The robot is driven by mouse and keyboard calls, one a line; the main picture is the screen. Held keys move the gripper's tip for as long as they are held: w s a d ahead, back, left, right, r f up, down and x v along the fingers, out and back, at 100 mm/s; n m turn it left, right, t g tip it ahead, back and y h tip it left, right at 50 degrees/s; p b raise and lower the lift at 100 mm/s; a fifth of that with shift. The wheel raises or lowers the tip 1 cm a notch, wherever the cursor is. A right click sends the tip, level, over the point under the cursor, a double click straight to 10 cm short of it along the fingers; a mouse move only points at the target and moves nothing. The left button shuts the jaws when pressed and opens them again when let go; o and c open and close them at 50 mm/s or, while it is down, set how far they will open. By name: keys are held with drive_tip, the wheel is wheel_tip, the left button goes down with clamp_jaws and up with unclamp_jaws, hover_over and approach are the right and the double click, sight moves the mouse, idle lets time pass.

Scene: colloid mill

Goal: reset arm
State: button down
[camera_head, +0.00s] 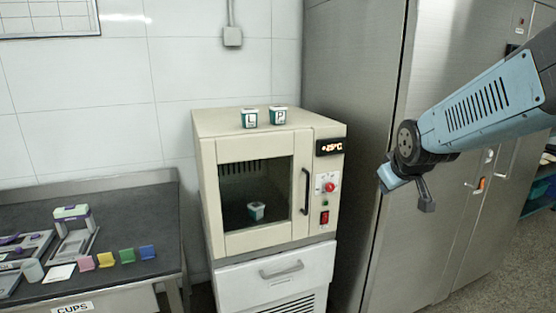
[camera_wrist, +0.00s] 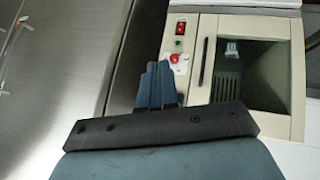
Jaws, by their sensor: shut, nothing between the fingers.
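My gripper (camera_head: 391,179) hangs in the air at the right of the head view, in front of the steel cabinet and to the right of the beige oven-like unit. In the wrist view its blue fingers (camera_wrist: 155,86) are together with nothing between them. The arm comes in from the right edge. The gripper appears apart from everything around it.
The beige unit (camera_head: 207,180) has a closed glass door, a handle (camera_head: 306,191) and a red button (camera_head: 330,187). Two cups stand on top and one cup (camera_head: 256,210) inside. The steel cabinet (camera_head: 350,70) is behind my arm. A dark worktop (camera_head: 150,200) with small items is left.

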drive_tip(key=s+a+r+m+g, duration=0.1)
drive_tip(key=s+m, duration=0.1)
drive_tip(key=s, duration=0.7)
drive_tip(key=s+a+r+m+g, duration=0.1)
drive_tip(key=s+a+r+m, duration=0.1)
drive_tip(key=s, duration=0.7)
drive_tip(key=shift+r+g+y, duration=0.2)
drive_tip(key=shift+g+y, duration=0.2)
